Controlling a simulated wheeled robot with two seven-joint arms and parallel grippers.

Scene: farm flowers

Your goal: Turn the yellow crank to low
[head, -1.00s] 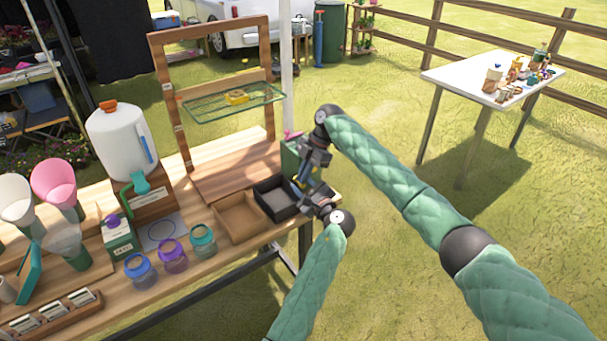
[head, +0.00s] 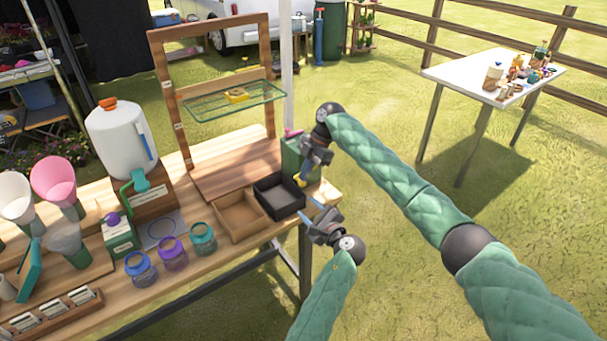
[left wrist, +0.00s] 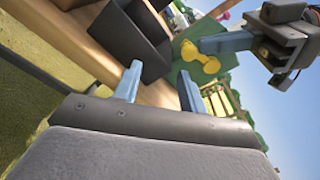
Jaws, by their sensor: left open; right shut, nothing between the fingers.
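The yellow crank (left wrist: 200,57) shows in the left wrist view as a two-lobed handle on the face of a green box. The green box (head: 291,152) stands at the right end of the wooden table in the head view, where my right gripper mostly hides the crank. My right gripper (head: 303,182) is shut and empty, with its tips close to the crank; I cannot tell whether they touch. It also shows in the left wrist view (left wrist: 205,44). My left gripper (head: 320,208) is open and empty, lower and off the table's edge, apart from the crank.
A black tray (head: 301,202) and a wooden tray (head: 219,229) sit beside the green box. A wooden frame with a wire shelf (head: 210,107) rises behind. Several jars stand in front of the white jug (head: 112,145).

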